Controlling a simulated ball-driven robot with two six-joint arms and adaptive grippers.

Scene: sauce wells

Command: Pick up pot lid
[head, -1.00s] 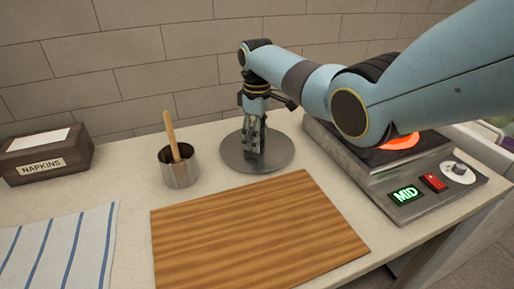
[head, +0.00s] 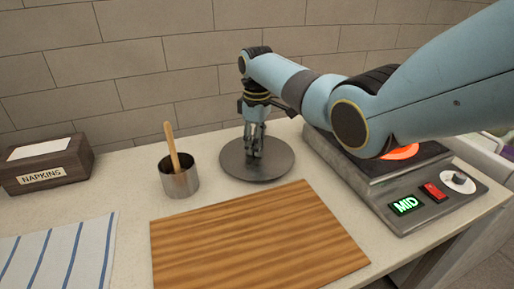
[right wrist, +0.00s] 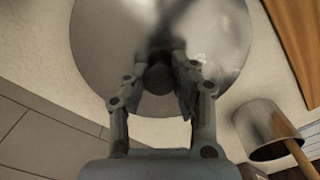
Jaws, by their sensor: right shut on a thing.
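The pot lid (head: 280,166) is a flat round grey metal disc on the counter, between the small metal pot and the stove. It also shows in the right wrist view (right wrist: 102,45), with a dark round knob (right wrist: 159,78) at its middle. My right gripper (head: 254,155) points down over the lid's centre. In the right wrist view its fingers (right wrist: 160,80) are on either side of the knob, shut on it. The lid looks flat and at counter level; I cannot tell whether it is lifted. My left gripper is not in view.
A small metal pot (head: 180,182) with a wooden handle (head: 171,145) stands left of the lid. A wooden board (head: 255,240) lies in front. The stove (head: 385,185), with a glowing burner (head: 402,152), is at right. A napkin box (head: 48,168) and striped cloth (head: 60,255) are at left.

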